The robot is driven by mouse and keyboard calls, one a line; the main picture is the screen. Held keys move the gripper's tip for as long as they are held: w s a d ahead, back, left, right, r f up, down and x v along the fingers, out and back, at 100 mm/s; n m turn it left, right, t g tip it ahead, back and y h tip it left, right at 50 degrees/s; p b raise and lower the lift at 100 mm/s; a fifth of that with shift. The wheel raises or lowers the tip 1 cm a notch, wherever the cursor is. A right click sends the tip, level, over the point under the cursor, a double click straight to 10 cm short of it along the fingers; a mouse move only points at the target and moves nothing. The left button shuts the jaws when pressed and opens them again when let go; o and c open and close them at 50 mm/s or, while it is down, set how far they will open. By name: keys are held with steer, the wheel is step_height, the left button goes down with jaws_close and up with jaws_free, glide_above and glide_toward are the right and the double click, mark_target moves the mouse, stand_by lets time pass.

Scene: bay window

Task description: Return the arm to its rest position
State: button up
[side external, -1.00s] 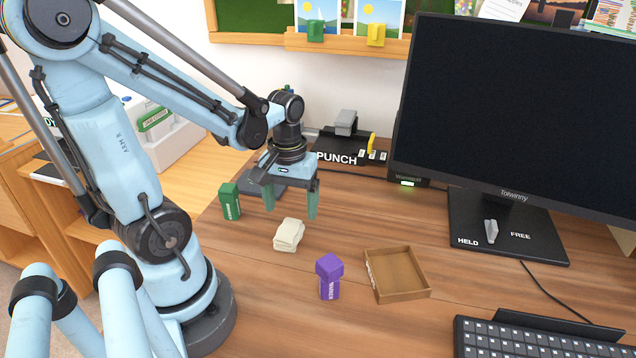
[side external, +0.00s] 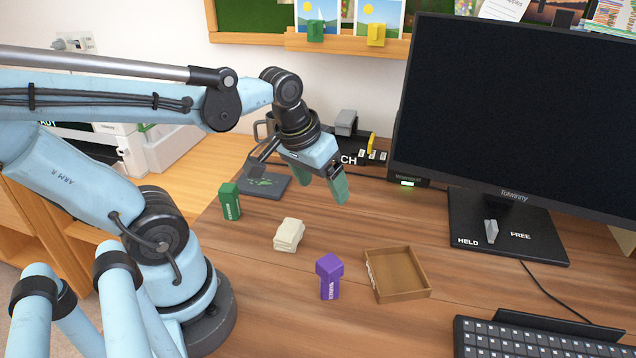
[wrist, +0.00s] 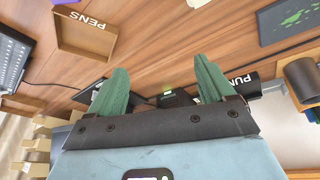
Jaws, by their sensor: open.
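My gripper (side external: 322,188) is open and empty, with two green fingers held above the desk in the side external view. It is tilted, its fingers pointing down and to the right. In the wrist view my gripper (wrist: 162,85) shows its two fingers spread apart with nothing between them. My arm is bent at the elbow, with its forearm running nearly level across the upper left of the side external view.
Below stand a green marker (side external: 230,202), a folded cloth (side external: 289,235), a purple marker (side external: 329,276) and an empty wooden tray (side external: 397,272). A dark pad with green marks (side external: 264,183), a mug (side external: 264,130) and a hole punch (side external: 350,145) are near the gripper. The monitor (side external: 512,115) stands right.

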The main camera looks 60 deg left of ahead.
steer(key=d+m+t, duration=0.1)
steer(key=w+d+m+t, duration=0.1)
steer(key=d, duration=0.1)
steer(key=d+r+m+t, duration=0.1)
steer(key=shift+w+d+m+h, duration=0.2)
steer(key=shift+w+m+h, duration=0.1)
steer(key=shift+w+m, duration=0.1)
steer(key=o, duration=0.3)
steer(key=shift+o, duration=0.2)
steer(key=shift+a, duration=0.1)
